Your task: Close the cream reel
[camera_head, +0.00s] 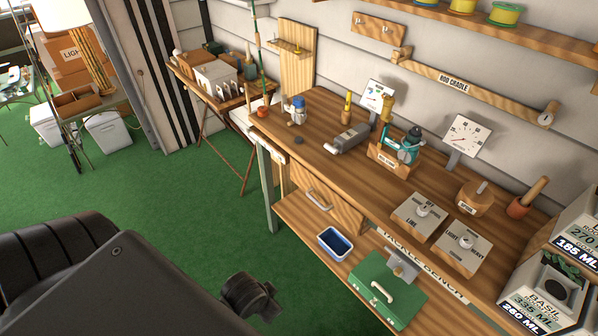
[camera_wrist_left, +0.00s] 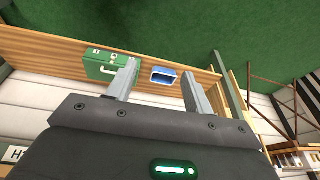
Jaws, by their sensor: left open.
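I cannot surely pick out a cream reel. A small pale item with a blue top (camera_head: 297,111) stands near the left end of the wooden workbench (camera_head: 325,108). A teal reel-like item (camera_head: 408,147) sits in a labelled wooden holder (camera_head: 388,163) near the bench's middle. Both are too small to tell whether any part is open. My left gripper (camera_wrist_left: 160,88) shows in the left wrist view with its two fingers apart and nothing between them. My right gripper is not in view.
A green case (camera_head: 386,292) and a blue tray (camera_head: 334,243) are on the lower shelf; both show in the left wrist view. Green floor (camera_head: 190,205) is clear.

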